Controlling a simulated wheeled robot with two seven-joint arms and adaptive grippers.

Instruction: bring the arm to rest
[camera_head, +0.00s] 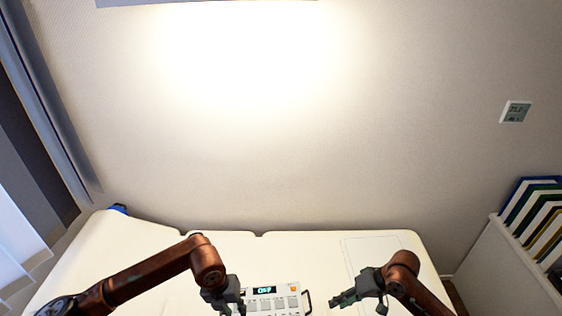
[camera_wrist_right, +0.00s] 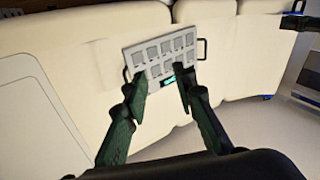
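My left gripper (camera_head: 224,300) is at the bottom of the head view, just left of a white button panel (camera_head: 272,300) with a small lit display. Its fingers are too small and dark there to tell whether they are open. My right gripper (camera_head: 345,299) is to the right of the panel in the head view, apart from it. In the right wrist view its two fingers (camera_wrist_right: 160,95) are spread with nothing between them. The panel (camera_wrist_right: 160,53) shows beyond the fingertips, with rows of grey keys and a dark handle at each side.
The panel lies on a cream padded couch (camera_head: 130,250) along the wall. A pale rectangular outline (camera_head: 372,248) is at the couch's right end. A white shelf unit (camera_head: 500,275) with several binders (camera_head: 535,215) stands at the right. A small wall display (camera_head: 515,112) hangs above.

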